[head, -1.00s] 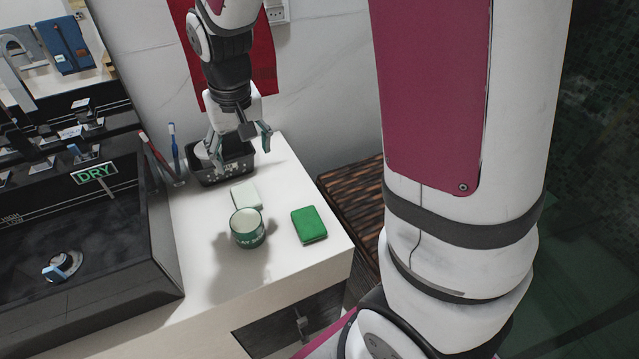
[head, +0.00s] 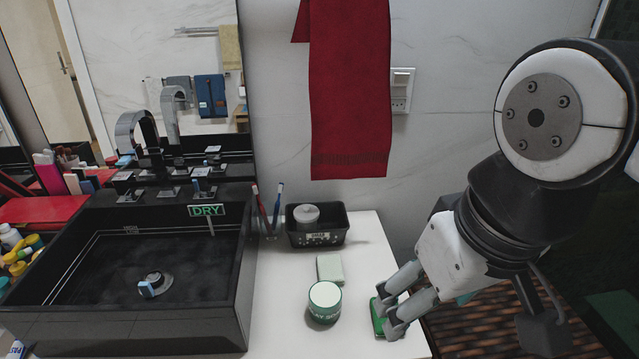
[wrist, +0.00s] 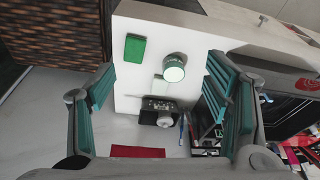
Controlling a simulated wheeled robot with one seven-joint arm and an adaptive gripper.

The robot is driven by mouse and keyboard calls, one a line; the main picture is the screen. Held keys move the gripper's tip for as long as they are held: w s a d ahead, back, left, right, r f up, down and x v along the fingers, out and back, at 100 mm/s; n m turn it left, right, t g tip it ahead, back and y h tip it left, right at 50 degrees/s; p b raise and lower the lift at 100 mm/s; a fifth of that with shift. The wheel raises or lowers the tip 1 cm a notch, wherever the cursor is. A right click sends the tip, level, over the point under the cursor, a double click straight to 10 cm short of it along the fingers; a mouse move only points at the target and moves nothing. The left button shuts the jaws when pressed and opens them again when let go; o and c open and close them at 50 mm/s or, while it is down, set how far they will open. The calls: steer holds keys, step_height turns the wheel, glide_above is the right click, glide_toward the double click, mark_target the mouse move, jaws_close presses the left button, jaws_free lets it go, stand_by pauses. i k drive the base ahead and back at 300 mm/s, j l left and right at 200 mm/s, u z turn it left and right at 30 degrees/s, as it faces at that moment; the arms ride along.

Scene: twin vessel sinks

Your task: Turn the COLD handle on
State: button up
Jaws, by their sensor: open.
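Behind the black sink (head: 230,290) at the left of the head view, an arched grey faucet (head: 135,128) rises among small dark fittings (head: 170,190) with pale and blue parts. I cannot read which fitting is the COLD handle, nor its setting. A round fitting with a blue part (head: 152,286) sits in the basin. My gripper (head: 394,302) is open and empty over the counter's right side, well right of the faucet. Its fingers overlap a green pad (head: 378,318) in the head view. Both fingers show in the wrist view (wrist: 163,75), with the pad (wrist: 135,47) apart from them.
A white-and-green jar (head: 325,298), a pale block (head: 330,268), a black basket (head: 318,236) and toothbrushes (head: 264,210) stand on the counter between my gripper and the sink. A red towel (head: 350,90) hangs on the wall.

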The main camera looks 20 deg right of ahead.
mark_target(202, 178)
steer(key=k+j, duration=0.1)
steer(key=j, duration=0.45)
steer(key=i+j+z, duration=0.1)
steer(key=j, duration=0.35)
steer(key=i+j+z, duration=0.1)
steer(key=j, duration=0.35)
steer(key=i+j+z, duration=0.1)
steer(key=j, duration=0.4)
steer(key=i+j+z, duration=0.1)
steer(key=i+j, duration=0.25)
